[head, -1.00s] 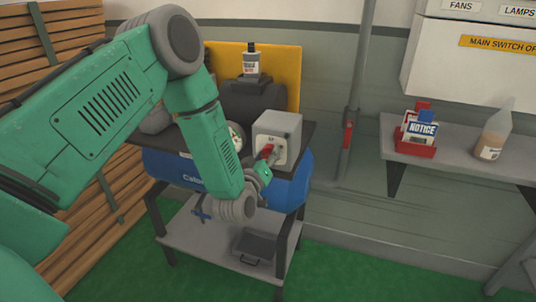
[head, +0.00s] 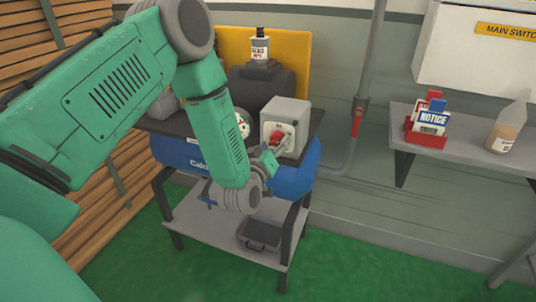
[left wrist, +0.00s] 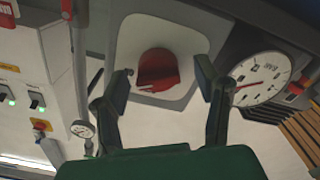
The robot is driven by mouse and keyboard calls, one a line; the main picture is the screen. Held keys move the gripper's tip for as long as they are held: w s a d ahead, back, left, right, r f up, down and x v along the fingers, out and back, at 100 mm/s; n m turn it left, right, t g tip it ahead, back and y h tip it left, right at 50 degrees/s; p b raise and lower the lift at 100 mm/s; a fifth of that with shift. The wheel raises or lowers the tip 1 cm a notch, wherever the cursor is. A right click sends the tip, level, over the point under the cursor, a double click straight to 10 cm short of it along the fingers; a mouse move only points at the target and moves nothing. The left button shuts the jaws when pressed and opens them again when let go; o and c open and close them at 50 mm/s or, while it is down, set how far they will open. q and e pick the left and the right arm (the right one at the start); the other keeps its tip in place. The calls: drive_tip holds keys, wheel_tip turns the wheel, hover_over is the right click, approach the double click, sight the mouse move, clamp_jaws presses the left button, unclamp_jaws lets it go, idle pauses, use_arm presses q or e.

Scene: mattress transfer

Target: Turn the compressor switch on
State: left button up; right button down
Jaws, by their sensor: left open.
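The compressor's grey switch box (head: 287,112) stands on the compressor's top, with a red rotary switch (head: 277,138) on its front plate. My left gripper (head: 268,157) is close in front of this switch. In the left wrist view the red switch (left wrist: 158,72) lies between the two fingertips of the open left gripper (left wrist: 163,72), one finger on each side. No contact between fingers and switch can be made out. The blue compressor tank (head: 295,181) is partly hidden behind my left arm. My right gripper is not in view.
A round pressure gauge (left wrist: 262,78) sits right of the switch in the left wrist view. A shelf (head: 465,144) with a notice holder (head: 428,122) and spray bottle (head: 508,127) is at the right.

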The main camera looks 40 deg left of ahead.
use_arm(q)
drive_tip(key=v, duration=1.1)
drive_tip(key=shift+w+f, duration=0.1)
drive_tip(key=shift+f, duration=0.05)
drive_tip(key=s+d+f+m+g+h, duration=0.3)
drive_tip(key=s+d+f+g, duration=0.1)
drive_tip(key=f, duration=0.5)
drive_tip(key=s+d+f+m+g, duration=0.1)
drive_tip(key=s+f+g, duration=0.3)
drive_tip(key=s, duration=0.4)
drive_tip(key=s+f+m+g, duration=0.3)
drive_tip(key=s+f+g, duration=0.1)
drive_tip(key=s, duration=0.3)
drive_tip(key=s+d+f+m+g+h, duration=0.1)
drive_tip(key=s+f+m+g, duration=0.1)
drive_tip(key=s+f+g, duration=0.3)
drive_tip(key=s, duration=0.3)
drive_tip(key=shift+s+d, duration=0.3)
